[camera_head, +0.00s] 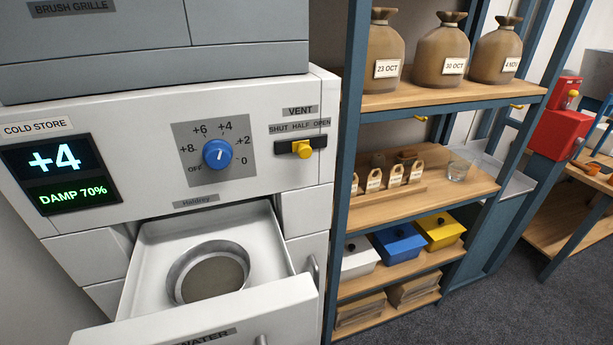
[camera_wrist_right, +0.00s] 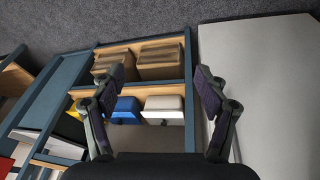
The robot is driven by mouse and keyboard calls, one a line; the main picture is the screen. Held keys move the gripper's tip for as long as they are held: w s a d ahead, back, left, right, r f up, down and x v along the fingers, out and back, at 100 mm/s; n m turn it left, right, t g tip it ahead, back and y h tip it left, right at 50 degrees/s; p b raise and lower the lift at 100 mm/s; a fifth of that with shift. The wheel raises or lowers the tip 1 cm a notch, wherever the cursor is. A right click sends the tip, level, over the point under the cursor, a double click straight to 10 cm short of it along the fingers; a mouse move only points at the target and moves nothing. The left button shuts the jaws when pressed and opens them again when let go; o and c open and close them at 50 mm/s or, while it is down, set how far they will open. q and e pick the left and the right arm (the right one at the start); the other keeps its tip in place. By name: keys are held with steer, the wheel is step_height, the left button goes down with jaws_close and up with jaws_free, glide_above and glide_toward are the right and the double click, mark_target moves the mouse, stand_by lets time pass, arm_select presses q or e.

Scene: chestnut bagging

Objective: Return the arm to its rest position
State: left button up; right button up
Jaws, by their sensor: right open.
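My right gripper (camera_wrist_right: 160,80) shows only in the right wrist view. Its two fingers are spread wide with nothing between them. Beyond the fingers are shelves with a blue box (camera_wrist_right: 127,106), a white box (camera_wrist_right: 163,107) and brown folded bags (camera_wrist_right: 160,60). The gap to them is hard to judge. Neither arm shows in the head view, and my left gripper is in no view.
The white cold store (camera_head: 105,140) has its water drawer (camera_head: 265,300) pulled out, with a round pan (camera_head: 178,277) inside. The blue-framed rack (camera_head: 350,130) holds sacks (camera_head: 442,52). A red machine (camera_head: 556,130) stands at right. Grey floor (camera_head: 480,310) is clear.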

steer(key=s+d+f+g, duration=0.1)
steer(key=s+f, duration=0.1)
steer(key=f, duration=0.9)
steer(key=s+d+f, duration=0.1)
steer(key=s+f, duration=0.2)
steer(key=f, duration=0.9)
steer(key=s+d+f+g, duration=0.1)
steer(key=s+f, duration=1.2)
steer(key=s, duration=0.3)
steer(key=shift+s, duration=0.4)
